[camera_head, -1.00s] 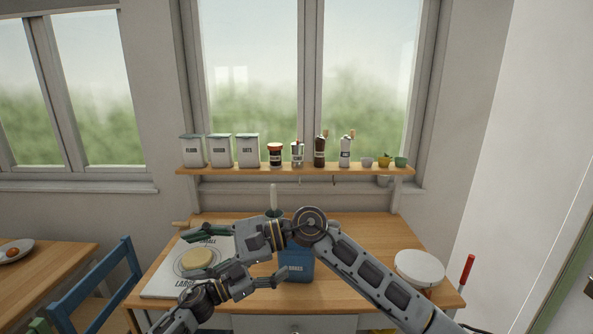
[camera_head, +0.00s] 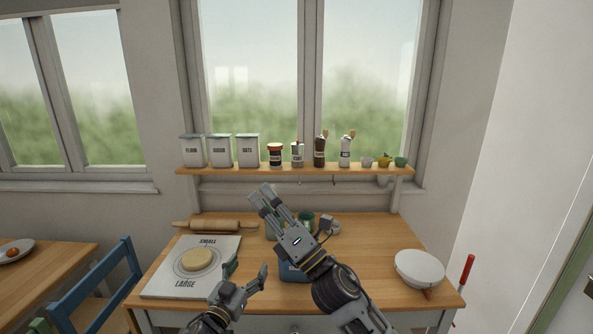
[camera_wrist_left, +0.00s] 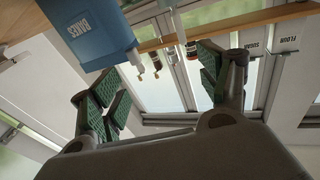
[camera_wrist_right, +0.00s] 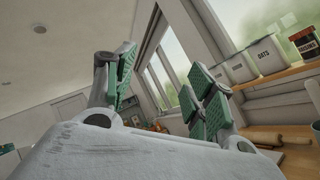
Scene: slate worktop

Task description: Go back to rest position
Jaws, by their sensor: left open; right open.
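My left gripper (camera_head: 248,276) is low in the head view, at the front edge of the wooden worktop, between the pastry board and the blue box. Its fingers are spread and empty. In the left wrist view its green-padded fingers (camera_wrist_left: 160,85) are wide apart with nothing between them. My right gripper (camera_head: 267,198) is higher, raised over the middle of the worktop and pointing up toward the shelf. In the right wrist view its fingers (camera_wrist_right: 165,90) stand apart and empty. The right arm hides part of the blue box (camera_head: 294,274).
A white board (camera_head: 160,285) with a round of dough (camera_head: 197,259) lies at left, a rolling pin (camera_head: 215,226) behind it. A white bowl (camera_head: 419,268) stands at right. The shelf (camera_head: 290,170) holds several jars and canisters. A blue chair (camera_head: 90,285) is at left.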

